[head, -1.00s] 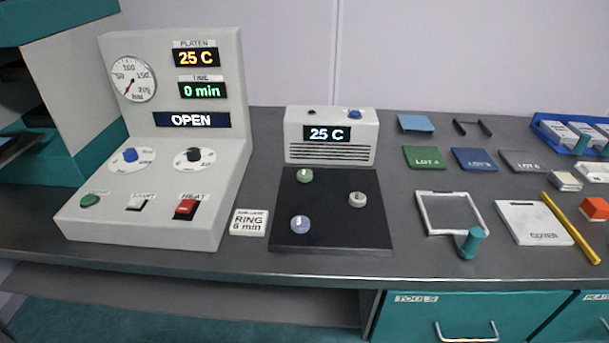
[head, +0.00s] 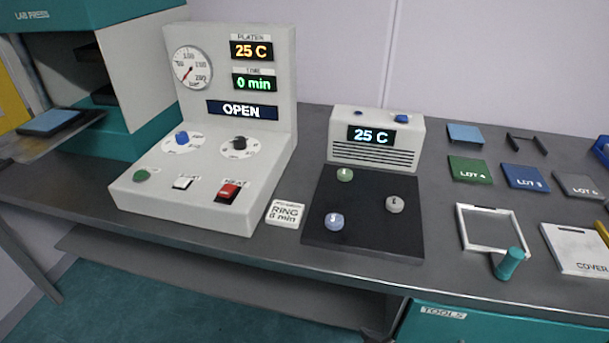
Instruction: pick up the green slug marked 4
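A small green slug (head: 345,174) lies at the back left of the black plate (head: 318,236), in front of the small unit reading 25 C. The mark on its top is too small to read for sure. A blue slug (head: 334,221) lies at the front left of the same plate and a grey slug (head: 395,204) at its right. The slugs stand apart from each other. Neither of my grippers can be made out in the head view.
The control panel (head: 190,202) reads OPEN, left of a white RING 6 min block (head: 285,213). The 25 C unit (head: 376,140) stands behind the plate. A frame with a teal handle (head: 509,264), a cover (head: 580,250) and a green LOT 4 square (head: 470,170) lie to the right.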

